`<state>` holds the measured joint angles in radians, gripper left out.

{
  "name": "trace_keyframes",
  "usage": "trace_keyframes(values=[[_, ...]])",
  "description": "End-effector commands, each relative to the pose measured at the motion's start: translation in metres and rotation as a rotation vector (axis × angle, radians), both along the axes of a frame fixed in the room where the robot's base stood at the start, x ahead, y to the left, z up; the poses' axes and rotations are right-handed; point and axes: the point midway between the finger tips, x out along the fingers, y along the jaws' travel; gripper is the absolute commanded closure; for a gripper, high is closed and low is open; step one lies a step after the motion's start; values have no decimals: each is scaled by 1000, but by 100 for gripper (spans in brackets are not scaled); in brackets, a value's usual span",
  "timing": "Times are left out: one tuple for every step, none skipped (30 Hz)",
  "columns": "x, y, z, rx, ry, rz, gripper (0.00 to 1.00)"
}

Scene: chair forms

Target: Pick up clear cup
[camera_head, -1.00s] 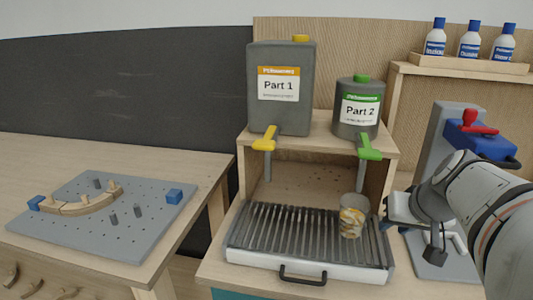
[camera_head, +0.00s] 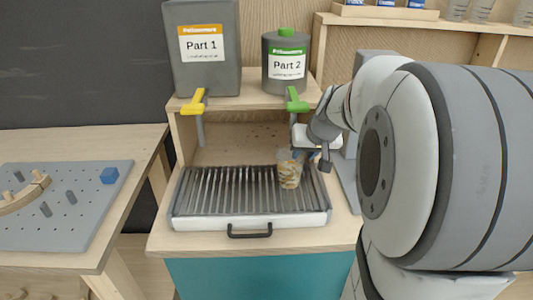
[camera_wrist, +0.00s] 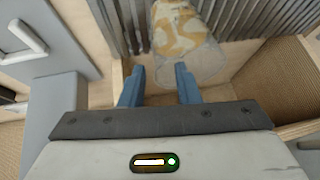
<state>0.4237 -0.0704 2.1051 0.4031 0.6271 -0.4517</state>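The clear cup (camera_head: 289,172), with orange and white patches on its wall, stands upright on the grate at the right side of the drip tray, below the green tap. In the wrist view the cup (camera_wrist: 185,35) is at the top, its clear rim end towards me. My gripper (camera_head: 308,155) is just right of the cup near rim height.
The drip tray (camera_head: 250,219) has a black handle. Containers Part 1 (camera_head: 204,70) and Part 2 (camera_head: 286,68) stand on the shelf above, with yellow (camera_head: 195,105) and green (camera_head: 296,102) taps hanging over it. A pegboard (camera_head: 85,215) lies on the left table.

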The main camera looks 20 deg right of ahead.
Motion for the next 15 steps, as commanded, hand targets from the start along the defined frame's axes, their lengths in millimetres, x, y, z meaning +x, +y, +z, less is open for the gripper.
trace_keyframes(values=[[0,0,0,0,0,0,71],[0,0,0,0,0,0,71],[0,0,0,0,0,0,71],[0,0,0,1,0,-1,71],[0,0,0,1,0,-1,71],[0,0,0,1,0,-1,74],[0,0,0,1,0,-1,77],[0,0,0,1,0,-1,79],[0,0,0,1,0,-1,82],[0,0,0,1,0,-1,85],[0,0,0,1,0,-1,87],[-1,-1,0,1,0,-1,91],[-1,-1,0,1,0,-1,93],[-1,-1,0,1,0,-2,95],[-1,-1,0,1,0,-2,99]])
